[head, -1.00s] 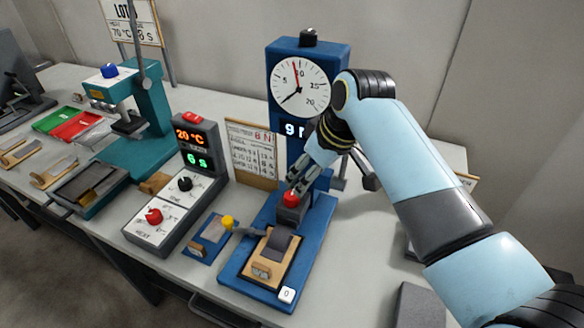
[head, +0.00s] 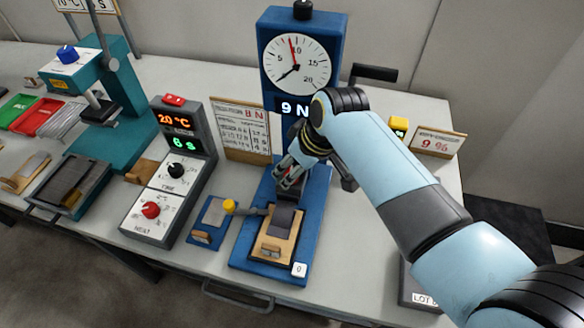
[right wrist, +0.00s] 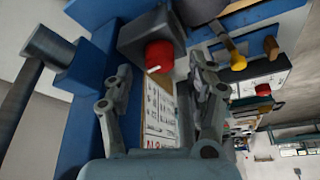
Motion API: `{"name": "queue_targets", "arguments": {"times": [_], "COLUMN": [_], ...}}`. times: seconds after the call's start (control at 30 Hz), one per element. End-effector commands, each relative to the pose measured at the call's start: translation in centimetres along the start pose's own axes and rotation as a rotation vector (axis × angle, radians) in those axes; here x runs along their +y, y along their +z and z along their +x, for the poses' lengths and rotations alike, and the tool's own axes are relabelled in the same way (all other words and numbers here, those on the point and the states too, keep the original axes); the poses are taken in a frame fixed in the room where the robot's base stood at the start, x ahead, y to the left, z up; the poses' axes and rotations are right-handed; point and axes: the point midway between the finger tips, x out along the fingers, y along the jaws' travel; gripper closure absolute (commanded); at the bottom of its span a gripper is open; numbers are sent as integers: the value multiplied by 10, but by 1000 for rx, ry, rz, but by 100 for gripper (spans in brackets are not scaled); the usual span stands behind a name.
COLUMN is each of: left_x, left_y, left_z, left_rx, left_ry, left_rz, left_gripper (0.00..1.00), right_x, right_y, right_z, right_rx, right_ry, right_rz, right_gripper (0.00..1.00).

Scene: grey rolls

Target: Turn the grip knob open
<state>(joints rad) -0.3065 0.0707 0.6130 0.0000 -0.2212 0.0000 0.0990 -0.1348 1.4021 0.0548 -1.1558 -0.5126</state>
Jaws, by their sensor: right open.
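The red grip knob (right wrist: 158,57), with a white pointer mark, sits on a dark block of the blue test stand (head: 244,247). It lies just ahead of and between the spread fingers of my right gripper (right wrist: 162,78) in the right wrist view, with space on either side. In the head view my right gripper (head: 288,178) is over the block and hides the knob. My right gripper is open and holds nothing. A grey strip on a wooden piece (head: 270,248) lies below the block. My left gripper is not in view.
The stand's column carries a dial (head: 296,62) and a "9 N" display. A yellow-knobbed lever (head: 230,206) stands at left, near the heat and time control box (head: 150,212). A black crank handle (head: 373,73) sticks out right of the column. A sign card (head: 241,130) stands behind.

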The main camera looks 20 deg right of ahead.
Motion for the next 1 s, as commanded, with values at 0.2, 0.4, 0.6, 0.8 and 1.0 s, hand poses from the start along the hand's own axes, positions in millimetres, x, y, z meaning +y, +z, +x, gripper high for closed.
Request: {"name": "queue_targets", "arguments": {"times": [0.2, 0.4, 0.6, 0.8, 1.0], "left_x": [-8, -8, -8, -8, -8], "left_y": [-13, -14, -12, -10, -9], "left_z": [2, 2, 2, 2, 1], "left_rx": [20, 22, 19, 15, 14], "left_ry": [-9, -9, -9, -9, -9], "left_rz": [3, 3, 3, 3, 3], "left_gripper": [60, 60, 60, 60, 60], "right_x": [1, 0, 0, 0, 1], "right_y": [0, 0, 0, 0, 0], "right_z": [20, 22, 22, 22, 22], "right_rx": [1, 1, 1, 1, 0], "right_ry": [1, 1, 1, 1, -1], "right_rz": [0, 0, 0, 0, -6], "right_gripper": [43, 43, 56, 82, 98]}}
